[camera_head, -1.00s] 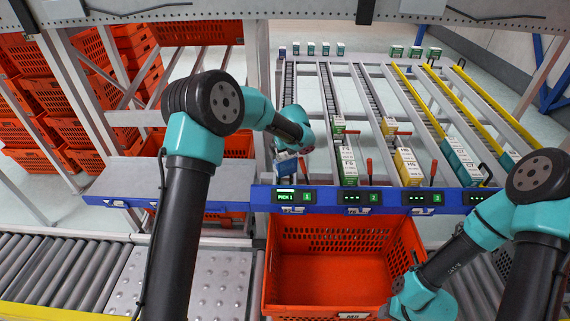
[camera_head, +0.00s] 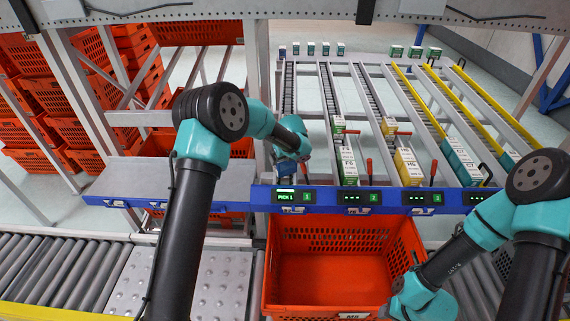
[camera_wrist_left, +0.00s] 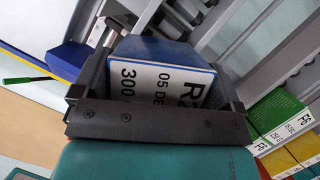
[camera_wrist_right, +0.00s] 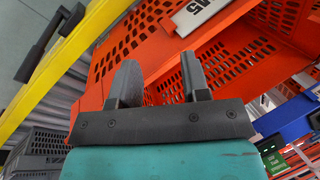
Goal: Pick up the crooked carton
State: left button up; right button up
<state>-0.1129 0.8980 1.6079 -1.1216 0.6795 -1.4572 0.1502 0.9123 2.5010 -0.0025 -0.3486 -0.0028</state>
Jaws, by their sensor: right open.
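The carton (camera_wrist_left: 160,75) is blue with a white printed label and shows large between the fingers in the left wrist view. My left gripper (camera_head: 288,158) is at the front end of the leftmost rack lane, above the blue display rail. Its fingers sit against both sides of the carton, shut on it. In the head view the carton is mostly hidden by the gripper. My right gripper (camera_wrist_right: 160,82) is open and empty beside the orange tote; in the head view it is low at the right (camera_head: 402,300).
An empty orange tote (camera_head: 320,292) stands below the rail (camera_head: 375,197), whose first display reads PICK 1. White-green (camera_head: 346,165) and yellow cartons (camera_head: 406,165) stand in neighbouring lanes. A roller conveyor (camera_head: 50,275) lies at the left, and stacked orange totes stand behind.

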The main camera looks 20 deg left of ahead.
pick_arm(q)
jog(key=c, duration=0.6)
jog(key=shift+o, duration=0.2)
jog(key=shift+r, duration=0.1)
notch_tip(320, 180, up, 10)
jog(key=shift+f, duration=0.1)
dwell(0.4)
